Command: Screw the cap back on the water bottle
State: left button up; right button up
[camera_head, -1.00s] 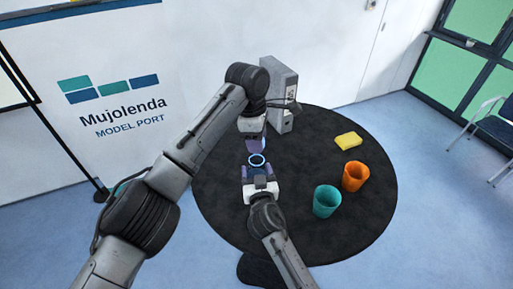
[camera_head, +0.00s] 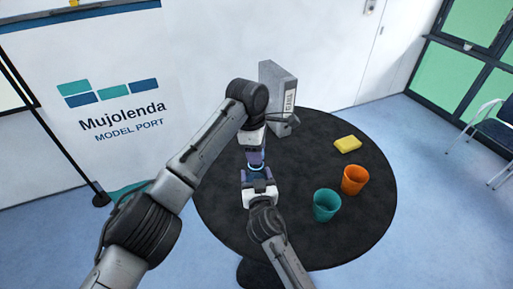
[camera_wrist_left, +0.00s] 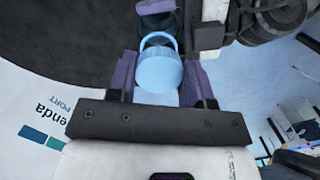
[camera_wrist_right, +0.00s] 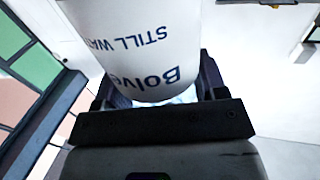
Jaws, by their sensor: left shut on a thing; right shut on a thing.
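My left gripper (camera_head: 255,158) is shut on the light blue cap (camera_wrist_left: 160,72), which sits between its purple fingers in the left wrist view. A thin blue loop shows at the cap's far side. My right gripper (camera_head: 256,173) is shut on the white water bottle (camera_wrist_right: 140,40), whose blue lettering fills the top of the right wrist view. In the head view the two grippers face each other closely over the table. A blue rim (camera_head: 257,167) shows between them. The arms hide most of the bottle, and I cannot tell whether cap and bottle touch.
The round black table (camera_head: 320,240) holds a teal cup (camera_head: 326,205), an orange cup (camera_head: 355,180), a yellow block (camera_head: 348,144) and a grey upright box file (camera_head: 284,95). The table's front right is clear. A chair (camera_head: 495,130) stands far right.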

pick_arm(q)
jog(key=shift+f, duration=0.6)
jog(key=shift+f, duration=0.55)
